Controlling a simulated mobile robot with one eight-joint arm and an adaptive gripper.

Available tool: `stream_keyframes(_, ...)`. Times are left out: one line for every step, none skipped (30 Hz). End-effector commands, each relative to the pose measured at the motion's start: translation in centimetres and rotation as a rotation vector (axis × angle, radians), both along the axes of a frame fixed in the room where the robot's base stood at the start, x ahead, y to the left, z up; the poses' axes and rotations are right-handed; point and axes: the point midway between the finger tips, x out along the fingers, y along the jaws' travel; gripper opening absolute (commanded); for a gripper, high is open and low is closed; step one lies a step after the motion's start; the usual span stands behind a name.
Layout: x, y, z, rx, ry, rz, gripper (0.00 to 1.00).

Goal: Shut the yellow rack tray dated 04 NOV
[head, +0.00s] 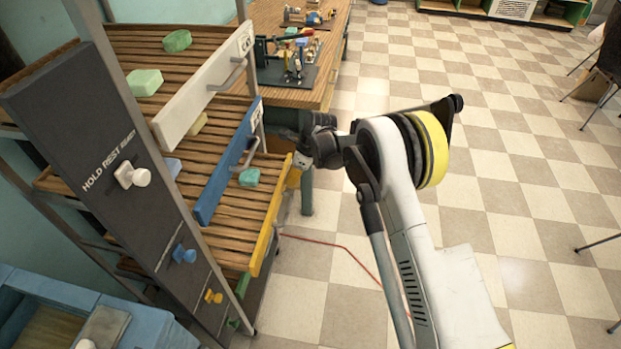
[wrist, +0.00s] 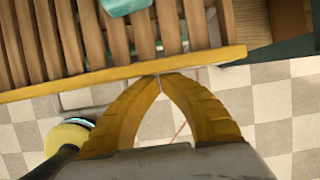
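The yellow-fronted rack tray (head: 265,228) sticks out of the rack below the blue tray, its slatted wooden bed showing. A green soap bar (head: 249,177) lies on its slats, and part of a bar shows in the wrist view (wrist: 122,5). The date label on this tray cannot be read. My gripper (head: 296,172) is at the far end of the yellow front, on its outer side. In the wrist view, my gripper's yellow fingertips (wrist: 160,76) meet at the outer edge of the yellow front (wrist: 60,88). Nothing shows between them. Whether they touch the front is unclear.
A blue-fronted tray (head: 228,165) and a white-fronted tray (head: 200,92) sit above. A dark panel (head: 100,120) with coloured knobs stands at the rack's near side. A wooden workbench (head: 335,50) is behind. The checkered floor (head: 520,180) at right is mostly open; a red cable (head: 335,243) lies there.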

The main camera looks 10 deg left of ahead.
Motion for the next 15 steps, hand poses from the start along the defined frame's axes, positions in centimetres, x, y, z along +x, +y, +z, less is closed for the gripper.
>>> stream_keyframes(0.0,1.0,0.0,0.001,0.000,0.002,0.00)
stream_keyframes(0.0,1.3,0.0,0.001,0.001,0.001,0.00)
stream_keyframes(0.0,1.9,0.0,0.001,0.000,0.001,0.00)
stream_keyframes(0.0,2.2,0.0,0.001,0.001,0.001,0.00)
stream_keyframes(0.0,2.5,0.0,0.001,0.000,0.002,0.00)
stream_keyframes(0.0,2.9,0.0,0.001,0.001,0.001,0.00)
stream_keyframes(0.1,3.1,0.0,0.001,0.001,0.001,0.00)
stream_keyframes(0.1,3.3,0.0,0.001,0.001,0.001,0.00)
stream_keyframes(0.1,3.5,0.0,0.001,0.001,0.000,0.00)
stream_keyframes(0.1,3.6,0.0,0.001,0.001,0.000,0.00)
stream_keyframes(0.1,3.7,0.0,0.001,0.001,-0.001,0.00)
stream_keyframes(0.1,3.8,0.0,0.001,0.001,-0.001,0.00)
stream_keyframes(0.1,3.8,0.0,0.001,0.001,-0.001,0.00)
stream_keyframes(0.1,3.9,0.0,0.001,0.001,-0.001,0.00)
stream_keyframes(0.1,3.9,0.0,0.001,0.001,-0.001,0.00)
